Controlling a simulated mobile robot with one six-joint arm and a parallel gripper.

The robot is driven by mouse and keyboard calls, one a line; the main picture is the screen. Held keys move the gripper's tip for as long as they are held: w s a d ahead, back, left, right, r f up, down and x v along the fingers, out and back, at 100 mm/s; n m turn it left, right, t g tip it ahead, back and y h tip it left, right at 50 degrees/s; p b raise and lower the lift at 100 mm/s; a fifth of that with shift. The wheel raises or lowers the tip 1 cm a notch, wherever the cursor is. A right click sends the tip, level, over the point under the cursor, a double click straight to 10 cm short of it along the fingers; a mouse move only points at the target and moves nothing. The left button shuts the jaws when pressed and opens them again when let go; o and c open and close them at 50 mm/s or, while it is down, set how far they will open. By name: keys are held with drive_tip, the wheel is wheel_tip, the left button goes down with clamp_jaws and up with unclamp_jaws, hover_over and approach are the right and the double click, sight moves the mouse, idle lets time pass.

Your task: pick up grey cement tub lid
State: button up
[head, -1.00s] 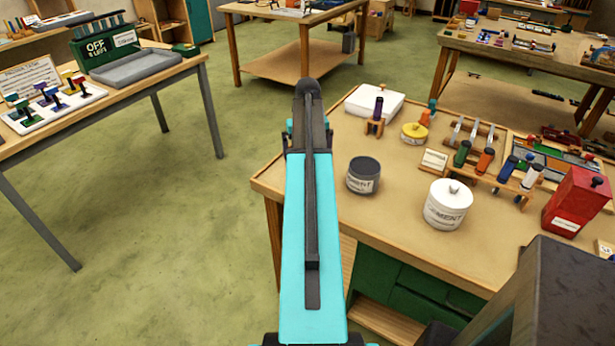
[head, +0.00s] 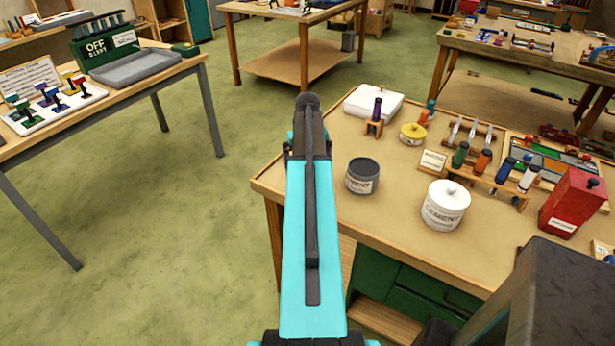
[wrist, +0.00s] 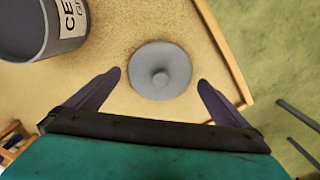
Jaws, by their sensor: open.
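The grey cement tub lid (wrist: 160,62) is a round grey disc with a small knob in the wrist view. It lies flat on the bench top. My gripper (wrist: 160,78) is open, with one finger on each side of the lid and a gap to both. Nothing is held. The grey cement tub (head: 363,177) stands upright without a lid on the bench, just right of my arm in the head view. It also shows at the top left of the wrist view (wrist: 32,30).
The lid is near the edge of the bench (head: 390,240). A white lidded cement tub (head: 445,206) stands right of the grey tub. Green floor lies left.

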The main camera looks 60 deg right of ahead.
drive_tip(key=shift+f, duration=1.2)
drive_tip(key=shift+c, duration=0.3)
drive_tip(key=c, duration=0.8)
drive_tip(key=shift+r, duration=0.1)
drive_tip(key=shift+r+b, duration=0.65)
drive_tip(key=shift+r, duration=0.95)
drive_tip(key=s+a+b, duration=0.1)
drive_tip(key=s+a, duration=0.1)
drive_tip(key=s, duration=0.2)
drive_tip(key=s+a+r+b, duration=0.1)
drive_tip(key=s+a, duration=0.1)
drive_tip(key=s, duration=0.3)
drive_tip(key=s+a+b, duration=0.2)
drive_tip(key=s+a, duration=0.1)
drive_tip(key=s, duration=0.2)
drive_tip(key=shift+s+r, duration=0.2)
drive_tip(key=shift+r, duration=0.1)
